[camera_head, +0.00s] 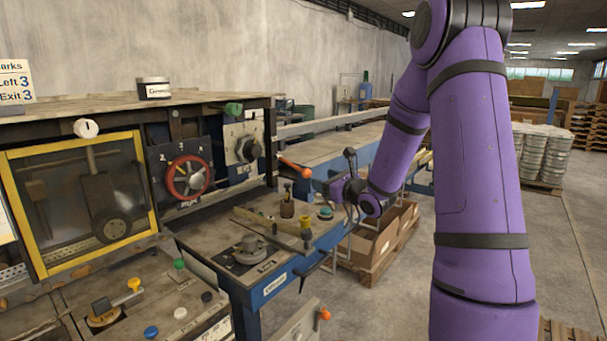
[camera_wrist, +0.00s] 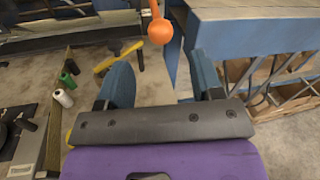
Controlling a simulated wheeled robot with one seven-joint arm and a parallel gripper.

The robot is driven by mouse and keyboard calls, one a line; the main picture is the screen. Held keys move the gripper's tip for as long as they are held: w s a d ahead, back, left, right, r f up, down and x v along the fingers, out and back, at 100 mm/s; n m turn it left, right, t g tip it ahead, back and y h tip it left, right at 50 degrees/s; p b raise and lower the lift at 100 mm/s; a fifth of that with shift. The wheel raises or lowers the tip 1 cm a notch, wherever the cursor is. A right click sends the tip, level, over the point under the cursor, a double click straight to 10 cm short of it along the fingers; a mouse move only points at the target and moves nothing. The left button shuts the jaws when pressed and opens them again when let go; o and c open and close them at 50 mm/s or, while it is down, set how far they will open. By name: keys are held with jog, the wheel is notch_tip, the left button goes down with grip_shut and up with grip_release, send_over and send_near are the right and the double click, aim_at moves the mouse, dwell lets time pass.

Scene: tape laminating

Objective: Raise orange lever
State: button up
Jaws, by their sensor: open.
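The orange lever (camera_head: 294,167) sticks out from the right side of a grey panel on the machine, sloping down to the right. My gripper (camera_head: 335,190) is to the right of and slightly below the lever tip in the head view. In the wrist view my gripper (camera_wrist: 158,68) is open and empty, its two blue fingers apart. The orange end lies beyond the gap between them, apart from both.
A worktable (camera_head: 205,243) with a bottle and small fittings lies below the lever. A red handwheel (camera_head: 188,177) is left of the grey panel (camera_head: 243,140). Another orange knob (camera_head: 324,314) sits low in front. Cardboard boxes (camera_head: 375,245) stand on a pallet behind.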

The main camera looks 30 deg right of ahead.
aim_at(310, 174)
jog(key=w, duration=0.5)
jog(key=w+a, duration=0.1)
jog(key=w, duration=0.2)
jog(key=shift+w+a, duration=0.1)
jog(key=shift+w, duration=0.05)
grip_shut()
